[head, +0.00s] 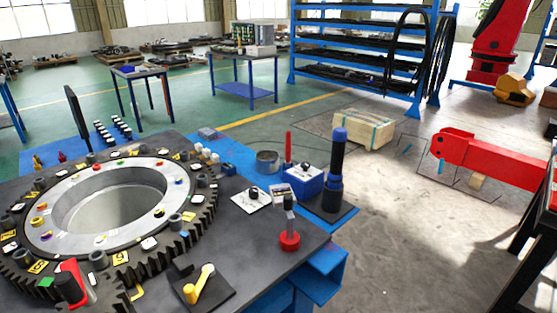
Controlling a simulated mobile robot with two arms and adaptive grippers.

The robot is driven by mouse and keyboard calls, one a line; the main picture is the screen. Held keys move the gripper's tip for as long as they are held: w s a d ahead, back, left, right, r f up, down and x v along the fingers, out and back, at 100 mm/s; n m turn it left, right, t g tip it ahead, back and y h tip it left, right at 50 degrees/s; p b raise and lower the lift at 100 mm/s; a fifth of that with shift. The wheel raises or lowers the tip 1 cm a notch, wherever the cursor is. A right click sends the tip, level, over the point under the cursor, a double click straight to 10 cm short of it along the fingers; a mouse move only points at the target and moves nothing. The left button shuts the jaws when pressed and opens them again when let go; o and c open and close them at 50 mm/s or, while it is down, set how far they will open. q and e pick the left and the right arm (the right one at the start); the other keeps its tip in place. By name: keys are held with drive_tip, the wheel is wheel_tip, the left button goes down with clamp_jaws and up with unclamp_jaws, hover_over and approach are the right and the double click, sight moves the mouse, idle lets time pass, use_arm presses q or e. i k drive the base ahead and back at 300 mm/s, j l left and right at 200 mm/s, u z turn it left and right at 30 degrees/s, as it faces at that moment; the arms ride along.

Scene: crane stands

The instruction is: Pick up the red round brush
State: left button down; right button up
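A red round piece with an upright grey and black handle (289,240) stands near the right edge of the dark work table (250,228); it looks like the red round brush. It is upright, and its red base rests on the table top. Nothing touches it. Neither of my grippers shows in the head view.
A large toothed ring (110,200) covers the table's left part, with many small parts on it. A yellow-handled crank (199,284) lies left of the brush. A blue box (300,183) and a tall black cylinder with blue top (337,165) stand behind it.

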sight(288, 142)
drive_tip(key=u, duration=0.25)
drive_tip(key=i+l+u, duration=0.1)
drive_tip(key=l+u, duration=0.15)
drive_tip(key=u, duration=0.15)
drive_tip(key=i+l+u, duration=0.1)
drive_tip(key=l+u, duration=0.5)
drive_tip(key=u, duration=0.15)
drive_tip(key=l+u, duration=0.35)
